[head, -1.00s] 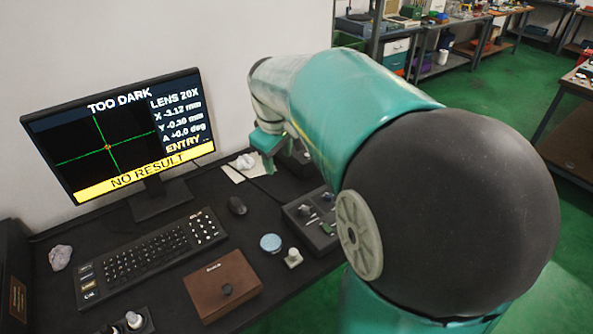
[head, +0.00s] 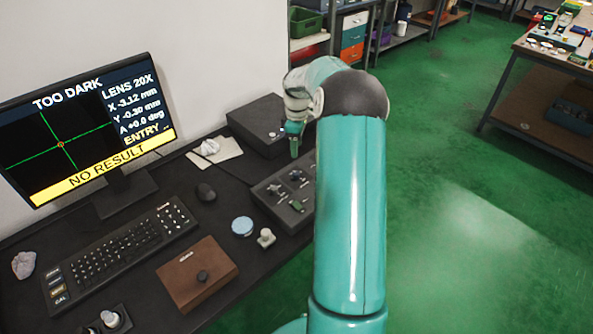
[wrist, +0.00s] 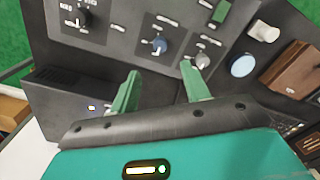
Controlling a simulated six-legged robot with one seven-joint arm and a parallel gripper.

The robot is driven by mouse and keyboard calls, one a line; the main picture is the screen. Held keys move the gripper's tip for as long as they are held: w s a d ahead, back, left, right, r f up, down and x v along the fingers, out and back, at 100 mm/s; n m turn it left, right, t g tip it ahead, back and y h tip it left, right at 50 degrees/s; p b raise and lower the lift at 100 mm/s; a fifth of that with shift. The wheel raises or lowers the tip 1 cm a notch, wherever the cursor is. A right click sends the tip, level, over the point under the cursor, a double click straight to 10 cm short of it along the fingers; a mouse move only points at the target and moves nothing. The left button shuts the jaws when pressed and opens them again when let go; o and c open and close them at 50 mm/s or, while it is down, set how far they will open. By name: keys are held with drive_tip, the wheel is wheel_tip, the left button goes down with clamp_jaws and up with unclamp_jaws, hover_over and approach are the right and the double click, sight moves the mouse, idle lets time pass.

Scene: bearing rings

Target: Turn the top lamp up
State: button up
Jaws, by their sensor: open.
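A dark control panel (head: 268,208) with several knobs lies on the desk, left of my arm in the head view. The monitor (head: 85,130) reads "TOO DARK" and "NO RESULT".
A black box (head: 262,122) with a small light stands behind the panel. A blue-topped round piece (head: 242,226), a small pale knob-like part (head: 265,237), a brown box (head: 197,272), a mouse (head: 206,192) and a keyboard (head: 120,250) lie on the desk.

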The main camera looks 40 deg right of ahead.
sight(297, 172)
wheel_tip(297, 172, down, 11)
drive_tip(key=shift+s+a+f, duration=0.1)
drive_tip(key=shift+f, duration=0.1)
drive_tip(key=c, duration=1)
